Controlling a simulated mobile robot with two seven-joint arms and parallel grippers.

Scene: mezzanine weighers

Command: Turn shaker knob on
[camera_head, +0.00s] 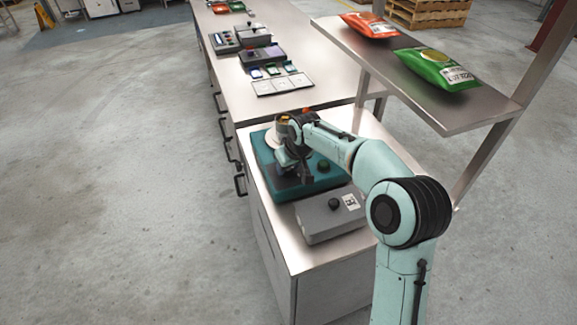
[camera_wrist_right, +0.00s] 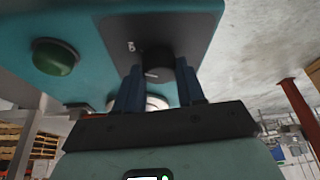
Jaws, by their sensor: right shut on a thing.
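The shaker is a teal box (camera_head: 262,160) on the near bench, with a green button (camera_head: 323,165) and a pale round part on top at its far left. In the right wrist view its black knob (camera_wrist_right: 160,70) sits on a dark panel (camera_wrist_right: 196,28), beside the green button (camera_wrist_right: 55,57). Small white marks show by the knob; I cannot tell which setting it points to. My right gripper (camera_head: 306,180) reaches down over the shaker and hides the knob in the head view. In the wrist view its fingers (camera_wrist_right: 158,84) are shut on the knob. My left gripper is not in view.
A grey box (camera_head: 320,222) with its own black knob (camera_head: 334,204) stands in front of the shaker. A raised shelf (camera_head: 440,108) with an orange bag (camera_head: 370,25) and a green bag (camera_head: 437,69) overhangs at the right. Open floor lies left.

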